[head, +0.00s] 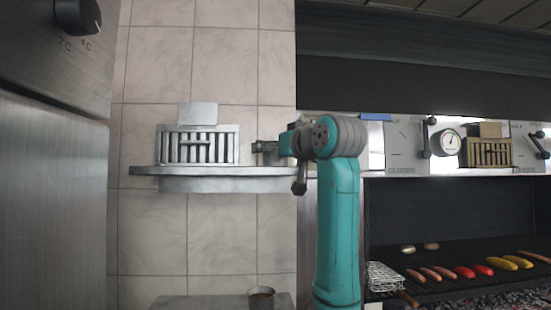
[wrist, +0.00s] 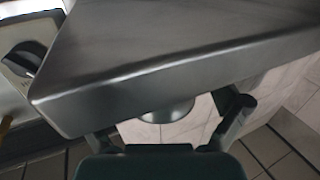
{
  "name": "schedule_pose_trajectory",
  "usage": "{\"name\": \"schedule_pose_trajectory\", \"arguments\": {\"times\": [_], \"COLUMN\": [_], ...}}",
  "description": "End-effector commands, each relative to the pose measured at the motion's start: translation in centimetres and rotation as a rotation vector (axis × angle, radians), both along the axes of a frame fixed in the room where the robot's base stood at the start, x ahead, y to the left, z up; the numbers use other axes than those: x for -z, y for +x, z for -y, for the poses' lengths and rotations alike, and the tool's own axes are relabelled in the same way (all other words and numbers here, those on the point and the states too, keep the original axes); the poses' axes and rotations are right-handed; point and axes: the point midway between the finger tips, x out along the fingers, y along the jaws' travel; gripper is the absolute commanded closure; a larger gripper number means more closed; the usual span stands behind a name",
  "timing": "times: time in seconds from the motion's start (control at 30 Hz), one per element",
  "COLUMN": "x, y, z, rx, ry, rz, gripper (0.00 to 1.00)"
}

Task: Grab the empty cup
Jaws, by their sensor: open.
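A small grey metal cup (head: 261,298) stands upright on a low ledge at the bottom of the head view. Its inside looks brownish, and I cannot tell whether it is empty. My gripper (head: 262,150) is well above it, at the right end of the wall shelf (head: 215,173), pointing left. In the wrist view my gripper's two fingers are spread apart. A rounded grey metal piece (wrist: 168,113) shows between them, partly hidden by a thick metal slab (wrist: 165,75). I cannot tell whether this piece is a cup.
A slotted metal box (head: 197,145) stands on the shelf. The grill (head: 455,275) at the right holds sausages and peppers, with a wire rack (head: 385,277) at its left edge. A steel cabinet (head: 50,200) fills the left side. A dark knob (wrist: 22,58) shows in the wrist view.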

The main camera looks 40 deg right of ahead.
Motion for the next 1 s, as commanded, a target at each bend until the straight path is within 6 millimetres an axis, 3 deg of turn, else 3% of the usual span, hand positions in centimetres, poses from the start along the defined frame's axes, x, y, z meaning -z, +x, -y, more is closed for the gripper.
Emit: {"name": "schedule_pose_trajectory", "arguments": {"times": [0.03,0.3,0.67,0.87,1.0], "x": [0.0,0.0,-0.3,-2.0,-4.3], "y": [0.0,0.0,-0.1,-0.1,-0.1], "z": [0.0,0.0,0.0,0.0,0.0], "rx": [0.0,0.0,0.0,0.0,0.0], "ry": [0.0,0.0,0.0,0.0,-0.002], "rz": [0.0,0.0,0.001,0.002,0.003], "gripper": [0.01,0.67,0.67,0.67,0.67]}}
